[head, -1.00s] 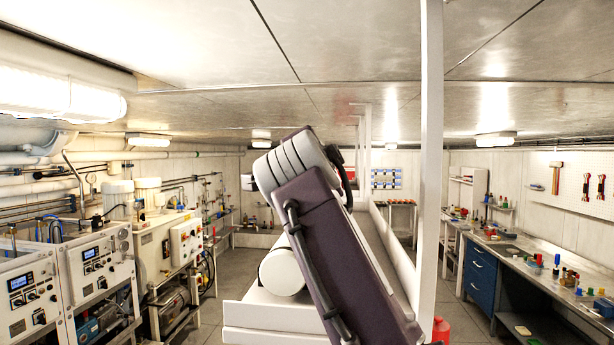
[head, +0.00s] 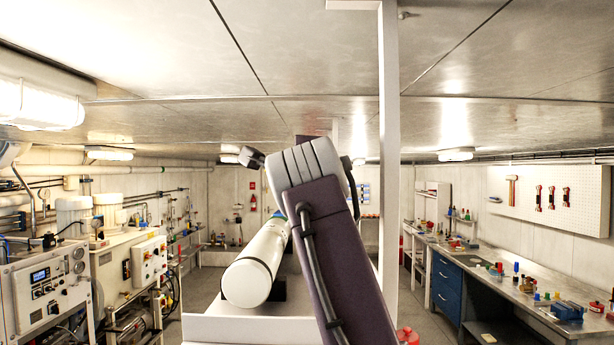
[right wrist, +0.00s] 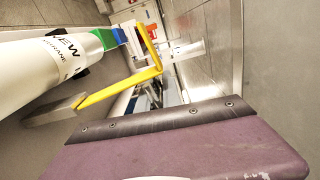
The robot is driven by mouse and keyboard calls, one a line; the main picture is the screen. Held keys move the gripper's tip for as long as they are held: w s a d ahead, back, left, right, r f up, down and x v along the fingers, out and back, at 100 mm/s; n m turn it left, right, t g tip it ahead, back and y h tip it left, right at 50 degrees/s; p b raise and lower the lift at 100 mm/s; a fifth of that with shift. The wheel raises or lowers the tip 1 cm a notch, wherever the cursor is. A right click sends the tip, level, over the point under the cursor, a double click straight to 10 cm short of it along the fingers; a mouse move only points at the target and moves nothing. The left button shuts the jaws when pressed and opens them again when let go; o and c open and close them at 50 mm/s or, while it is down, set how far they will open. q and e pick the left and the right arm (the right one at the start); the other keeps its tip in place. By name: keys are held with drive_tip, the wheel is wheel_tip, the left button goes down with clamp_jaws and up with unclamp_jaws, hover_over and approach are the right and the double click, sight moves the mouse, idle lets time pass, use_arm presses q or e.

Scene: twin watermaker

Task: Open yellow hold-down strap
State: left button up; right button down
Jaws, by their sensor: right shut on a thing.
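The yellow hold-down strap (right wrist: 120,88) shows in the right wrist view as a bent bar. One leg runs from a grey block (right wrist: 55,110) to a bend, and the other leads up from there. It lies beside the white lettered cylinder (right wrist: 40,68), which has green and blue bands at its end. The cylinder also shows in the head view (head: 252,275), left of my arm. My right gripper (right wrist: 165,118) fills the bottom of the wrist view, purple with a dark bolted edge. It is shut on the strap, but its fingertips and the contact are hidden. My left gripper is out of view.
A white post (head: 388,150) stands right of my arm. A workbench (head: 500,283) with tools runs along the right wall. Machines with gauges (head: 45,290) line the left. A white bench surface (head: 225,328) lies under the cylinder.

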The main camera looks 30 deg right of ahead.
drive_tip(key=shift+s+r, duration=0.1)
drive_tip(key=shift+r, duration=0.15)
drive_tip(key=c, duration=1.8)
unclamp_jaws()
drive_tip(key=shift+o, duration=1.2)
drive_tip(key=shift+f, duration=0.15)
drive_tip(key=b+v, duration=0.2)
drive_tip(key=v, duration=0.6)
drive_tip(key=shift+s+a, duration=0.25)
drive_tip(key=shift+s, duration=0.1)
drive_tip(key=shift+f, duration=0.1)
